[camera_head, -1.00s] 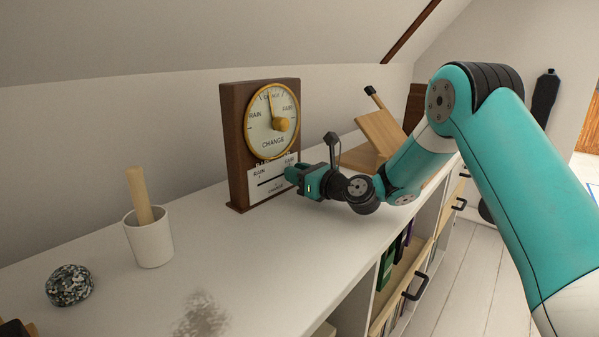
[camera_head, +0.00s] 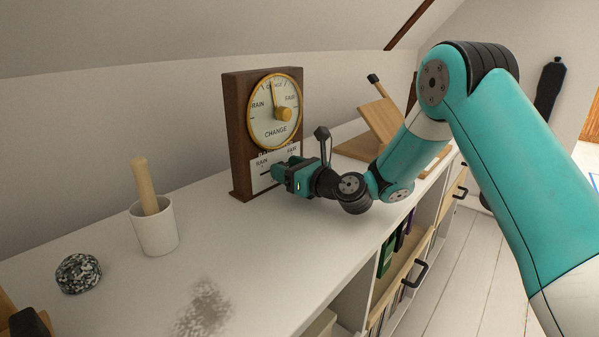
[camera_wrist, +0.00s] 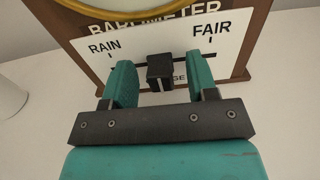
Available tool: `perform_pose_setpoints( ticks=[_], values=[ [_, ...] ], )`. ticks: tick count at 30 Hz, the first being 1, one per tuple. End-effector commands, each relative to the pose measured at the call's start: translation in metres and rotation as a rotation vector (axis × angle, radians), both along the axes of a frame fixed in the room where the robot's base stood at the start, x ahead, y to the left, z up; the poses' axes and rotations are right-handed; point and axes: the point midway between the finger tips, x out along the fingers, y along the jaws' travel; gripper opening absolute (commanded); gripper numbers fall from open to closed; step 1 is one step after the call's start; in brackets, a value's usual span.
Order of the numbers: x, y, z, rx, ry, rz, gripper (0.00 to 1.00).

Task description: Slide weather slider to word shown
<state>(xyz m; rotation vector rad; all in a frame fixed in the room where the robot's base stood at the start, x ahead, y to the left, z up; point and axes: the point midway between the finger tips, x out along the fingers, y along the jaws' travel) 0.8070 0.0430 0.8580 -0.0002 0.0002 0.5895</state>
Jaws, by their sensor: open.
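The barometer (camera_head: 238,130) is a brown wooden block with a round, gold-rimmed dial (camera_head: 265,110). The dial's needle points up, at a word too small and covered to read surely; RAIN, FAIR and CHANGE are readable around it. Below is a white scale plate (camera_wrist: 231,45) with RAIN at left, FAIR at right and a partly hidden word ending in GE between them. A black slider knob (camera_wrist: 160,70) sits on the dark slot near its middle. My gripper (camera_head: 278,172) is open at the plate, its teal fingers on either side of the knob, with gaps visible.
A white mortar (camera_head: 155,230) with a wooden pestle and a speckled round object (camera_head: 78,273) stand on the white shelf top (camera_head: 120,300) to the left. A wooden stand (camera_head: 378,125) is behind my arm. Bare shelf lies before the barometer.

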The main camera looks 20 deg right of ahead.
Motion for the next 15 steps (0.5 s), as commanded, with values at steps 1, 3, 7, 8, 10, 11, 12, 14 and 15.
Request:
perform_pose_setpoints(
  ticks=[1, 3, 7, 8, 10, 11, 12, 14, 15],
  values=[
    [-0.002, -0.002, -0.001, 0.001, 0.002, -0.001, 0.53],
    [-0.009, -0.008, -0.002, 0.0, 0.004, -0.002, 0.53],
    [-0.03, -0.022, -0.003, 0.002, 0.006, -0.005, 0.53],
    [-0.036, -0.026, -0.004, 0.001, 0.007, -0.005, 0.53],
    [-0.051, -0.037, -0.003, 0.002, 0.005, -0.007, 0.53],
    [-0.058, -0.041, -0.004, 0.002, 0.006, -0.006, 0.53],
    [-0.066, -0.047, -0.004, 0.003, 0.007, -0.007, 0.53],
    [-0.08, -0.056, -0.004, 0.002, 0.005, -0.007, 0.53],
    [-0.088, -0.062, -0.005, 0.002, 0.005, -0.007, 0.53]
  ],
)
